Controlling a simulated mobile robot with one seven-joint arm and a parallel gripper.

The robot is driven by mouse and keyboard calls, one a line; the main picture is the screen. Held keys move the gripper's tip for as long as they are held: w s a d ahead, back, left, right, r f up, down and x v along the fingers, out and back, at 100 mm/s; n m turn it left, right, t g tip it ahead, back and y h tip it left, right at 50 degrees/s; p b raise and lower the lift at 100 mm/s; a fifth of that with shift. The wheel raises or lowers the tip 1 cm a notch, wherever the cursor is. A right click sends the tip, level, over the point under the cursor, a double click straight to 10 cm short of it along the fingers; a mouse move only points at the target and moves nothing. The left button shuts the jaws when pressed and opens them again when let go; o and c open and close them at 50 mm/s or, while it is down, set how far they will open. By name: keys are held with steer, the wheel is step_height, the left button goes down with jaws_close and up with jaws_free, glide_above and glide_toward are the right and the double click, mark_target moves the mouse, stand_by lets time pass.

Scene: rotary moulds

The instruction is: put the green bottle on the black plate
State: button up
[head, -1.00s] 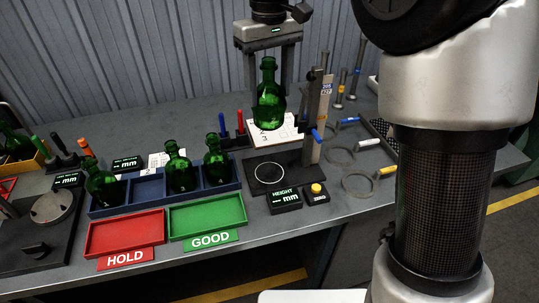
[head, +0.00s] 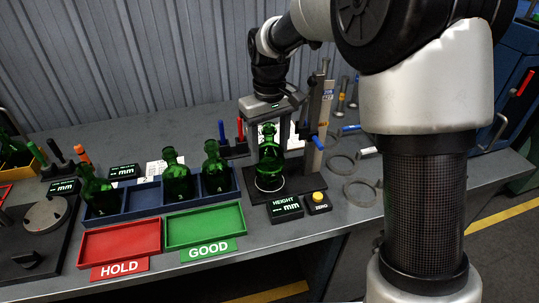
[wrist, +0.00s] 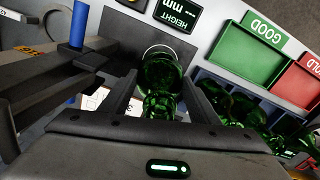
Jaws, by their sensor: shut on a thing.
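The green bottle (head: 269,172) is upright between the fingers of my gripper (head: 271,150), which is shut on it. Its base is over the white ring marked on the black plate (head: 300,178), at the foot of the height gauge. I cannot tell whether the base touches the plate or hangs just above it. In the wrist view the bottle (wrist: 160,73) shows between the two fingers, with part of the white ring visible beyond its base.
The height gauge column (head: 318,125) stands close to the right of my gripper. The HEIGHT display (head: 285,207) and ZERO button (head: 318,202) are in front. A blue rack (head: 143,197) with several green bottles, a green tray (head: 205,225) and a red tray (head: 119,241) lie left.

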mark_target(270, 126)
steer(key=shift+f, duration=1.35)
steer(key=shift+f, duration=0.15)
steer(key=o, duration=1.7)
step_height(270, 126, up, 12)
steer(key=shift+r+p, duration=0.15)
steer(key=shift+p, duration=0.55)
